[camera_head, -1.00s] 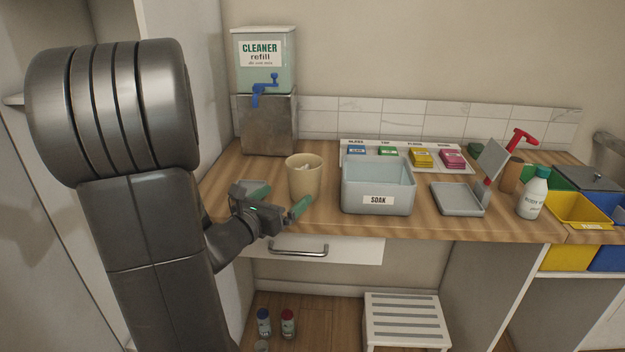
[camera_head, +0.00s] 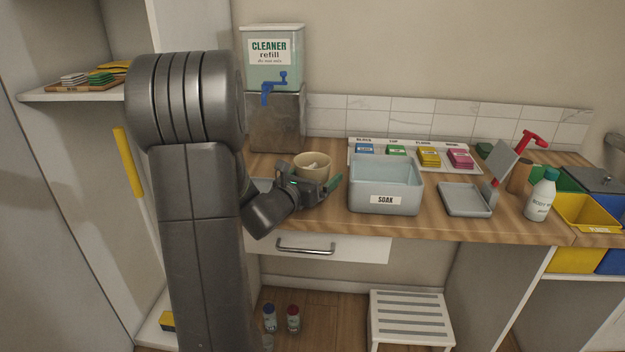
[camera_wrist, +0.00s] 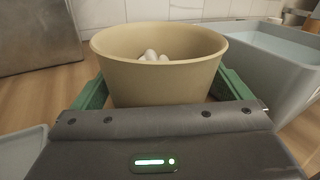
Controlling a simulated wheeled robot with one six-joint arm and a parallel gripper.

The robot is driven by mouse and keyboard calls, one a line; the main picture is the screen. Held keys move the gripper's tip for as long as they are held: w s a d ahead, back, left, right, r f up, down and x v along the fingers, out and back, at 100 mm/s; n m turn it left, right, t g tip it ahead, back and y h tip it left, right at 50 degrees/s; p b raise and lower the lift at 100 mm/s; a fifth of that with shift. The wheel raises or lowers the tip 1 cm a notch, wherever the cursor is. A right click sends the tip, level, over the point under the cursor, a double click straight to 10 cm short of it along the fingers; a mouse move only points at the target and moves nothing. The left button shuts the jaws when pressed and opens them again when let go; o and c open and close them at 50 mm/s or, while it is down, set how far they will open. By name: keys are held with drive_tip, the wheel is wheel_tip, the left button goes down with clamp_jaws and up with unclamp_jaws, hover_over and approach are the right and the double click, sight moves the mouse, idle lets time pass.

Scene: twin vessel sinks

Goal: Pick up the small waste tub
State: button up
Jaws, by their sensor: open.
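The small waste tub (camera_head: 313,165) is a beige, open-topped round tub standing on the wooden counter, with some white items inside. It also fills the middle of the wrist view (camera_wrist: 160,75). My gripper (camera_head: 315,184) is at the tub's near side, low against the counter. In the wrist view its green fingers (camera_wrist: 160,92) reach forward on the left and right of the tub. The jaws are open around it, and the fingertips are hidden behind the tub's body. I cannot tell whether either finger touches it.
The grey SOAK bin (camera_head: 385,186) stands close on the tub's right. The metal stand (camera_head: 277,122) under the cleaner dispenser (camera_head: 272,60) is behind left. A low grey tray (camera_wrist: 22,150) lies at left. A dustpan-like tray (camera_head: 464,199) and bottle (camera_head: 541,195) stand farther right.

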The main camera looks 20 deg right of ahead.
drive_tip(key=c, duration=1.1)
drive_tip(key=shift+r, duration=0.1)
